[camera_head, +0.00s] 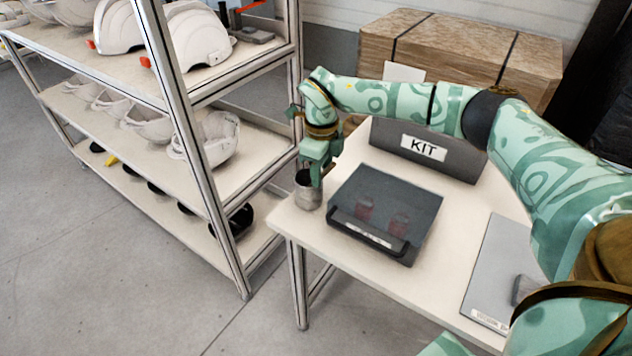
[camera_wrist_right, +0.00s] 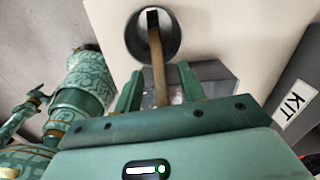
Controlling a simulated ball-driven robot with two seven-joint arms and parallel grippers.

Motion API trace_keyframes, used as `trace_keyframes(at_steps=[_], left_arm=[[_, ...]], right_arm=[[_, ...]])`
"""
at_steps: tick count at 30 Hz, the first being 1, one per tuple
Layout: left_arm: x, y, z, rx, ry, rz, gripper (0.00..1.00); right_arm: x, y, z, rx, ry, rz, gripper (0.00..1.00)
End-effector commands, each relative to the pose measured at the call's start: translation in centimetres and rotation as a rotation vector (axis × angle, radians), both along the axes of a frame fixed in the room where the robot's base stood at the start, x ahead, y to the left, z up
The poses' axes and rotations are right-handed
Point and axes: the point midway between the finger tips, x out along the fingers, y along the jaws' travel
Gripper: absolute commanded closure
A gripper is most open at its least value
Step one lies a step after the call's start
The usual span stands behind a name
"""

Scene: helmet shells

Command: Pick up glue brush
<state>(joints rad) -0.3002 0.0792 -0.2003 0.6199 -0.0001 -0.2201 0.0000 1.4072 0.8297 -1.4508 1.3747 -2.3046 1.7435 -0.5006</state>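The glue brush shows in the wrist view as a long wooden handle (camera_wrist_right: 158,75) with a dark end inside a round grey cup (camera_wrist_right: 153,38). In the head view the cup (camera_head: 307,191) stands at the table's left corner. My right gripper (camera_head: 317,178) is directly over the cup and points down. In the wrist view its two fingers (camera_wrist_right: 160,78) stand apart on either side of the handle, with a gap on each side. The brush is hard to make out in the head view. My left gripper is not clearly seen; small green parts of mine show at the left of the wrist view.
A dark case (camera_head: 385,208) with red items under a see-through lid stands right of the cup. A grey KIT box (camera_head: 425,150) stands behind it. A grey panel (camera_head: 497,275) lies at the right. A shelf rack (camera_head: 210,165) with helmet shells stands close on the left.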

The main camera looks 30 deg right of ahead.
Motion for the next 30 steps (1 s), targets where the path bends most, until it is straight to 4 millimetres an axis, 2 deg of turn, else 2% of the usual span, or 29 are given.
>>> trace_keyframes(at_steps=[2,6,16,20,26,30], left_arm=[[0.0,0.0,0.1,0.0,-0.001,0.0,0.28],[0.0,0.0,0.1,0.0,0.0,0.0,0.28],[0.0,0.0,0.1,0.001,-0.001,0.0,0.28],[0.1,0.0,0.3,0.0,-0.003,0.0,0.28],[0.5,0.0,1.3,0.001,-0.011,0.0,0.28],[0.7,0.1,2.2,0.001,-0.017,0.0,0.28]], right_arm=[[0.0,0.0,0.1,0.0,-0.001,0.0,0.6],[0.0,0.0,0.2,0.0,-0.001,0.0,0.99],[0.0,0.0,0.2,0.0,-0.001,0.001,1.0],[0.1,0.0,1.0,-0.001,-0.004,0.001,1.0],[0.1,0.0,4.1,-0.001,-0.008,0.001,1.0],[0.1,0.0,7.1,-0.001,-0.007,0.0,1.0]])
